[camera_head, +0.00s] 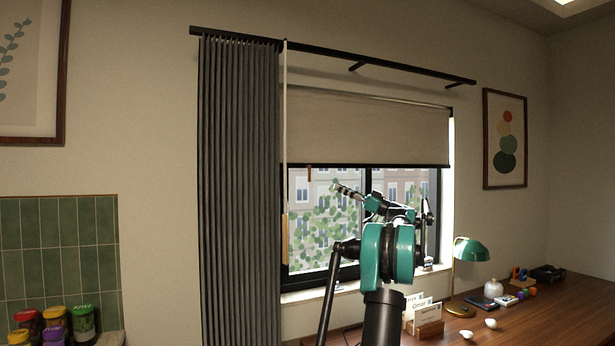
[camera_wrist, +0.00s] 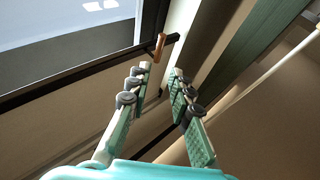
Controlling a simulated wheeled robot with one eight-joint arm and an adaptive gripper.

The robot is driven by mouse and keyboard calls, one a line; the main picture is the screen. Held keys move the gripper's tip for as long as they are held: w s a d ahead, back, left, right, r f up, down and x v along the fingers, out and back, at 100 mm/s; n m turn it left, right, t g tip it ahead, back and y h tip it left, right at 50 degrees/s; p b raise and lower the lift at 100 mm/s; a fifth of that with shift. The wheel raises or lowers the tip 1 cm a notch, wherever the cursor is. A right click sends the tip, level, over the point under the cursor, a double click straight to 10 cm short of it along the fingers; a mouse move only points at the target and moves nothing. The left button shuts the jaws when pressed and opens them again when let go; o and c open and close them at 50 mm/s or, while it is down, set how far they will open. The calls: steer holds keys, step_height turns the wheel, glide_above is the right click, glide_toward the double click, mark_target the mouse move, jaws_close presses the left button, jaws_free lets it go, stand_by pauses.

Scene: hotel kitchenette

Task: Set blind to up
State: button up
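The beige roller blind (camera_head: 370,128) covers the upper part of the window, its dark bottom bar (camera_head: 375,166) above the open view. A small brown pull (camera_head: 308,173) hangs at the bar's left end. It also shows in the wrist view (camera_wrist: 158,47), just beyond my fingertips. My gripper (camera_head: 340,188) is in front of the window, below the blind and right of the pull. In the wrist view my gripper (camera_wrist: 160,73) has its two fingers apart with nothing between them. They appear not to touch the pull.
A grey curtain (camera_head: 238,180) hangs left of the window, with a pale wand (camera_head: 285,130) ending in a wooden handle (camera_head: 284,228) beside it. The desk (camera_head: 560,310) at right holds a green lamp (camera_head: 470,250), a card holder (camera_head: 428,328) and small items. Jars (camera_head: 55,325) stand lower left.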

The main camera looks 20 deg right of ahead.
mark_target(309, 174)
steer(key=x, duration=1.4)
steer(key=shift+w+a, duration=0.2)
steer(key=shift+w, duration=0.05)
jaws_close()
